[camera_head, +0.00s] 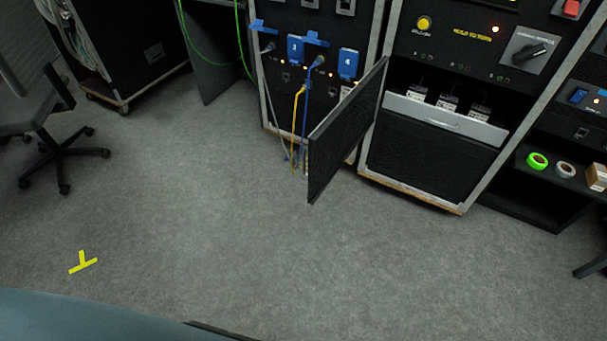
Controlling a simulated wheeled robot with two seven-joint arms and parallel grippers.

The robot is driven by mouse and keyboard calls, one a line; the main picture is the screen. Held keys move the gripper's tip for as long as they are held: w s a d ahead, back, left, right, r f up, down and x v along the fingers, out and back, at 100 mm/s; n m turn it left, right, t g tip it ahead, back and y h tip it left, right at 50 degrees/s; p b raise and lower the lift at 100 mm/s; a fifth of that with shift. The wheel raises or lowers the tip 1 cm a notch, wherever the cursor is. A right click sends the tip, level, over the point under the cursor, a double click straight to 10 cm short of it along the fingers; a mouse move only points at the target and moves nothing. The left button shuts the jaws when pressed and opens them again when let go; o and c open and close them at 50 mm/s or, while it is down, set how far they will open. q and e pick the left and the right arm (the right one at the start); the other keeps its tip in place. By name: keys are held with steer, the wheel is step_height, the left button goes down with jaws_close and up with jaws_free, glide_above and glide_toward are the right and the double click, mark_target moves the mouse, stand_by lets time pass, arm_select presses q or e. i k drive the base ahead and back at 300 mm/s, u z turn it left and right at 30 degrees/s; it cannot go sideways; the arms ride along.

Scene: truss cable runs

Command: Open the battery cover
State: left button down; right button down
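A flat black panel (347,130), which looks like the battery cover, stands swung out from the left side of the right-hand rack (400,185). Its far edge is at the rack's left post, and its free edge points toward me and to the left. The opening beside it is uncovered. Inside, several small dark units with white labels (446,101) stand behind a silver strip with a handle (441,121). A black front panel (428,158) is below the strip. Neither of my grippers is in view.
A rack with blue connectors (295,48) and hanging yellow and blue cables (298,108) stands behind the panel. Tape rolls (537,160) sit on a low shelf at right. A chair (50,140) is at left.

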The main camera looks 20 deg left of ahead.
mark_target(332, 142)
steer(key=u, duration=0.8)
steer(key=i, duration=0.65)
steer(key=z, duration=0.15)
